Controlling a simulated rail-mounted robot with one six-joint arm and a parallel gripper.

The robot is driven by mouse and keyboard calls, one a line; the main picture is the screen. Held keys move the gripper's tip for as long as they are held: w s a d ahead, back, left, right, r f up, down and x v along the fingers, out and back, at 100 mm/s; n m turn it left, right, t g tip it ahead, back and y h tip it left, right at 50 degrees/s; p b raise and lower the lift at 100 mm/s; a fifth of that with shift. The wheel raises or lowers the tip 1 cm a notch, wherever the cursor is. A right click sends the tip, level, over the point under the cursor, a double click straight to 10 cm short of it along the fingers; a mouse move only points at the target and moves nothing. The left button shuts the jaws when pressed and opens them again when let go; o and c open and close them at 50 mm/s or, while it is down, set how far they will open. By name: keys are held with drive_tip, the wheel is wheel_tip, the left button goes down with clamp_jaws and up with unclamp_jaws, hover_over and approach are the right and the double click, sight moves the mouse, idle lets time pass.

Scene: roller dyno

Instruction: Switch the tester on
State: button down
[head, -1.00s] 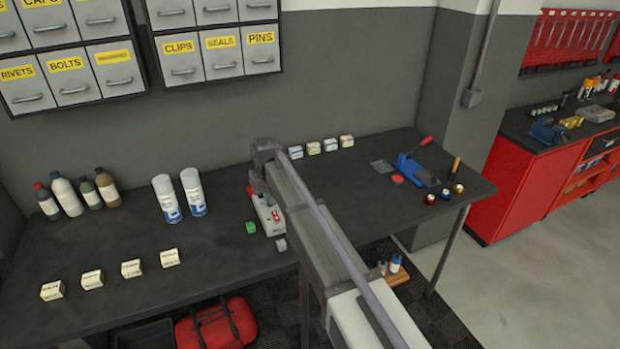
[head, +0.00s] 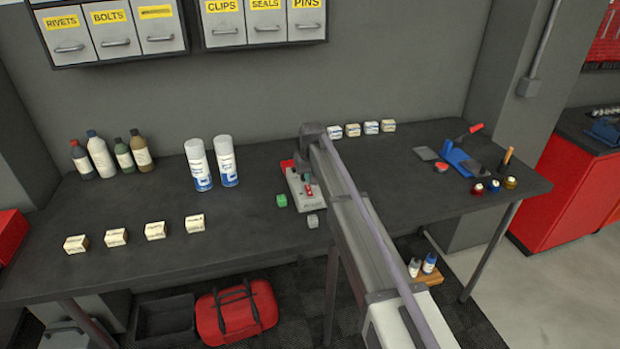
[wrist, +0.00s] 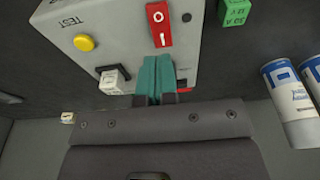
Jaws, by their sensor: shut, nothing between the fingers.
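The tester is a light grey box (head: 294,183) on the dark bench, partly hidden by my arm in the head view. In the wrist view the tester's face (wrist: 115,35) shows a red rocker switch (wrist: 159,25) marked 0 and I, a yellow button (wrist: 84,43) and the word TEST. My gripper (wrist: 157,60) has its teal fingers shut together and empty, with the tips just short of the rocker's I end. I cannot tell whether they touch the tester, or which way the rocker is tipped.
A white block (wrist: 110,82) sits by a dark slot on the tester. A green cube (head: 282,200) and a grey cube (head: 312,221) lie near the tester. Two spray cans (head: 199,165) and several bottles stand to the left. Small boxes line the bench front.

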drive_tip(key=shift+w+f+b, duration=0.25)
drive_tip(key=shift+f+b, duration=0.2)
drive_tip(key=shift+f, duration=0.7)
